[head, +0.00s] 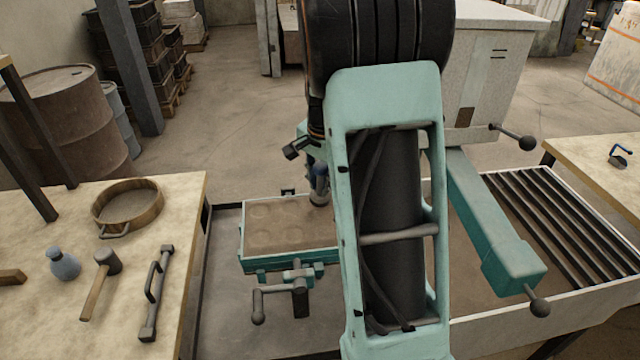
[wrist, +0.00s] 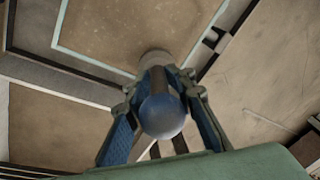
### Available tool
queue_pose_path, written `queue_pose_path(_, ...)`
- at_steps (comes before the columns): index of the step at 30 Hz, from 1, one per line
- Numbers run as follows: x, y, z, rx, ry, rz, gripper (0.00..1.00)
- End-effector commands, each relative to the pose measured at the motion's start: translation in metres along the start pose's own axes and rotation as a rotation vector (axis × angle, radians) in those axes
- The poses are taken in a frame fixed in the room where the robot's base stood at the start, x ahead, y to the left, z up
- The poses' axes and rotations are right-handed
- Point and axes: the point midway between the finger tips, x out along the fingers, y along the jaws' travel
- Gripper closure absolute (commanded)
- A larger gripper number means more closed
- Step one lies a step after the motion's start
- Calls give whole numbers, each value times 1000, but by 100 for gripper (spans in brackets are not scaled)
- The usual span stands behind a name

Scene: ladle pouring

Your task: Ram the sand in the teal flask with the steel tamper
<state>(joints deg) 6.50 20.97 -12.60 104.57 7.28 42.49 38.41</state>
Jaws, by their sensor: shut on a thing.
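The teal flask (head: 239,250) is a shallow box of brown sand (head: 275,225) with several round flat marks on its surface; its right part is hidden behind my arm in the head view. In the wrist view its rim (wrist: 62,35) and sand (wrist: 120,30) also show. The steel tamper (wrist: 162,117) has a round blue knob towards the wrist camera and a pale grey round foot (wrist: 154,58). My gripper (wrist: 161,88) is shut on its handle. In the head view the tamper's foot (head: 319,198) is over the flask's back part; I cannot tell whether it touches sand.
A clamp with a bar handle (head: 300,280) stands in front of the flask. The left bench (head: 50,215) holds a round sieve (head: 128,205), a blue-grey bottle (head: 64,263), a mallet (head: 100,285) and a handled bar (head: 156,292). A teal beam (head: 490,220) and slatted bin (head: 530,325) lie right.

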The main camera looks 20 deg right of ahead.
Motion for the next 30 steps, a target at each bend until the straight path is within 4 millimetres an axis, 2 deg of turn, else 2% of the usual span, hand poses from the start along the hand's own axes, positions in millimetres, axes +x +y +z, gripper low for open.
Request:
queue_pose_path(1, -12, -3, -3, 0, 3, -3, 100)
queue_pose_path(3, -16, -3, -3, 0, 2, -2, 100)
queue_pose_path(15, -13, -2, -3, 0, 2, -1, 100)
queue_pose_path(30, 16, 2, 2, 1, 1, -1, 100)
